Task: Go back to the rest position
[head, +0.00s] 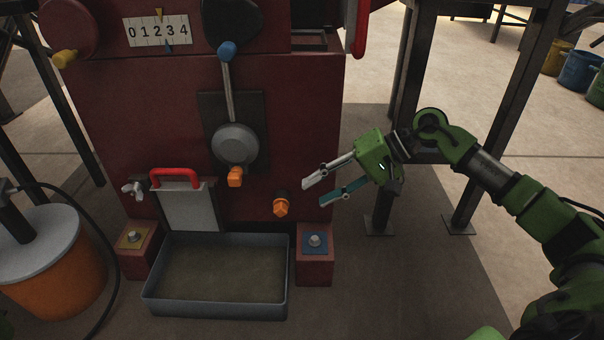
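My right gripper (322,190) is in the head view, right of centre, on a green arm coming in from the right. Its two fingers are spread apart with nothing between them. The fingertips point left toward the dark red press (150,120). They are close to an orange knob (281,207) low on the press front, with a visible gap in the picture. My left gripper is not in view.
A grey tray (216,312) sits on the floor before the press. A metal gate with a red handle (175,177) is behind it. A lever with a blue knob (227,50) hangs above. An orange drum (60,277) stands left. Dark table legs (486,160) rise behind my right arm.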

